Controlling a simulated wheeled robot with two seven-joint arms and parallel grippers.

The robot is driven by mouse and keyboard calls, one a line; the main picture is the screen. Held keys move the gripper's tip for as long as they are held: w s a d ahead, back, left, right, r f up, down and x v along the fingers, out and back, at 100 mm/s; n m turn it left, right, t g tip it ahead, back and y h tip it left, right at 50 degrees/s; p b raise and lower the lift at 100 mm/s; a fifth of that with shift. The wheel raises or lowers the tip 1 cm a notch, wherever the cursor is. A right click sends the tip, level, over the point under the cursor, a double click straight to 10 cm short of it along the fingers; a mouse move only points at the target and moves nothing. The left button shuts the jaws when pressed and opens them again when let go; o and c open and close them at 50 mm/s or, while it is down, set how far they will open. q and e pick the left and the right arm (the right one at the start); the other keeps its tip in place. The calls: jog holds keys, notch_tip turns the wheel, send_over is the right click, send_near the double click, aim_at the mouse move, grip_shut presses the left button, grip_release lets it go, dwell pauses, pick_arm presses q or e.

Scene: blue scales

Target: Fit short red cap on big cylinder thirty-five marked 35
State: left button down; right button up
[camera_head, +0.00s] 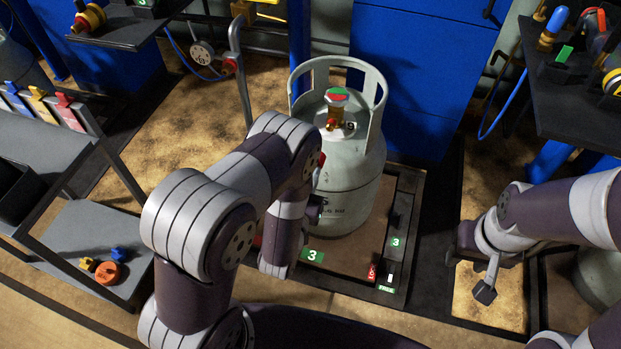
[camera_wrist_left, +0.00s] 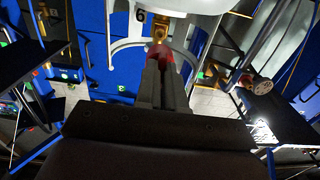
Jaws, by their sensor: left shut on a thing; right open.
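A big grey-green cylinder (camera_head: 345,185) with a ring collar stands upright in a floor bay at centre. A brass valve with a red and green top (camera_head: 337,97) rises inside its collar, beside a dark digit like a 9. I cannot read a 35. My left arm crosses in front of the cylinder and hides its own gripper in the head view. In the left wrist view my left gripper (camera_wrist_left: 165,82) is shut on a short red cap (camera_wrist_left: 161,52). The cap is just below a brass fitting (camera_wrist_left: 158,33); contact is unclear. My right gripper (camera_head: 485,291) is open and empty at right.
The bay frame (camera_head: 400,285) has green tags marked 3 and a red tag. A left shelf (camera_head: 75,235) holds an orange round part (camera_head: 108,272) and small blue and yellow pieces. A dark shelf (camera_head: 560,95) with fittings stands at upper right. Blue cabinets stand behind.

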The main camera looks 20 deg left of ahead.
pick_arm(q)
jog(key=w, duration=0.8)
jog(key=shift+d+f+b, duration=0.1)
jog(key=shift+b, duration=0.3)
dwell(1.2)
jog(key=shift+w, duration=1.45)
jog(key=shift+m, duration=1.7)
jog(key=shift+m+p, duration=0.35)
jog(key=shift+m, duration=1.35)
